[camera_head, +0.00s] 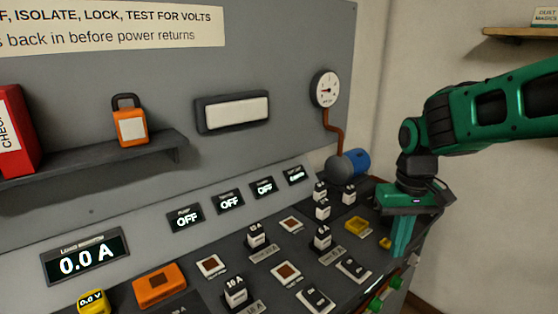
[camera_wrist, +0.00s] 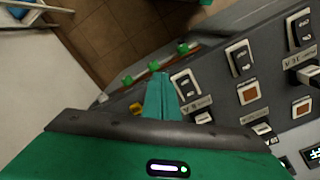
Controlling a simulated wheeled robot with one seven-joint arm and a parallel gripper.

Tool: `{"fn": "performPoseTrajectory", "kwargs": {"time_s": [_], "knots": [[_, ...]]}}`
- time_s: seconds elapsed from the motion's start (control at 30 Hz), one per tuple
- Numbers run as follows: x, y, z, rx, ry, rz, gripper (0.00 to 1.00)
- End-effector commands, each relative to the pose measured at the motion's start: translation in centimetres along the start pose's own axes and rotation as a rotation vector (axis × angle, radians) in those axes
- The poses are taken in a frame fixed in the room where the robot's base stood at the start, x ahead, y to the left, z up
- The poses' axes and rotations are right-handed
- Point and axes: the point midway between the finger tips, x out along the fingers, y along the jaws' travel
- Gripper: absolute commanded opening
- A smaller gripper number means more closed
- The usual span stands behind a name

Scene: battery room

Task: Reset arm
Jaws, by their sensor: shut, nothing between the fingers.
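My gripper (camera_head: 402,240) is green and points down over the right end of the grey control panel (camera_head: 330,262) in the head view. Its fingers are together with nothing between them. In the wrist view the closed fingers (camera_wrist: 160,95) show above the front edge of the panel, near a small yellow part (camera_wrist: 136,108). I cannot tell whether the fingertips touch the panel. My arm comes in from the right side.
Black switches (camera_head: 322,238) and fuse-like blocks (camera_head: 235,290) stand up from the panel. An orange padlock (camera_head: 131,124) and a red box (camera_head: 14,132) are on a shelf. A gauge (camera_head: 326,90) and a blue cylinder (camera_head: 356,161) stand behind. Green knobs (camera_wrist: 183,48) line the front edge.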

Motion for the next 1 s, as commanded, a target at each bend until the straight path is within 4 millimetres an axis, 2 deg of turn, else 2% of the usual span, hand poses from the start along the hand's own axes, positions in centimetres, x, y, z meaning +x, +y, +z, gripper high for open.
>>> {"fn": "performPoseTrajectory", "kwargs": {"time_s": [0.03, 0.1, 0.2, 0.3, 0.4, 0.5, 0.67, 1.0], "knots": [[-0.3, 2.3, 1.8, 0.063, 0.004, 0.004, 0.0], [-0.3, 5.2, 4.7, 0.147, 0.002, 0.007, 0.0], [-0.1, 8.5, 8.8, 0.263, 0.0, 0.005, 0.0], [0.5, 10.6, 12.8, 0.365, -0.006, -0.003, 0.0], [1.1, 11.8, 15.9, 0.441, -0.01, -0.013, 0.0], [1.5, 12.4, 17.9, 0.49, -0.012, -0.021, 0.0], [1.9, 12.6, 19.1, 0.519, -0.015, -0.026, 0.0], [1.9, 12.6, 19.0, 0.517, -0.016, -0.026, 0.0]]}}
